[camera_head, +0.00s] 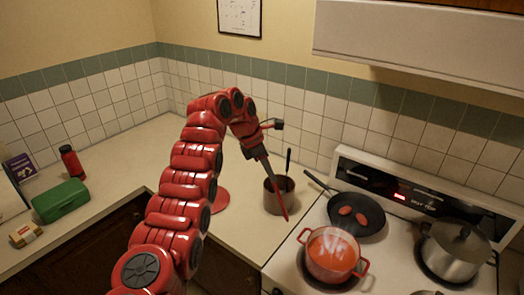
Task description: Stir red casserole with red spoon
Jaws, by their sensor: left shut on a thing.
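The red casserole (312,262) stands on the front left of the stove, with orange-red contents and two side handles. My left gripper (261,158) is shut on the red spoon (280,199), which points down and slightly right. The spoon's lower end shows in front of the right side of a brown utensil pot (270,205), to the left of the casserole and apart from it. My right gripper is not in view.
A black pan (372,218) with red round pieces sits behind the casserole. A lidded steel pot (452,262) stands at right. A green box (60,200) and a red bottle (72,162) are on the left counter. A range hood (420,45) hangs above the stove.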

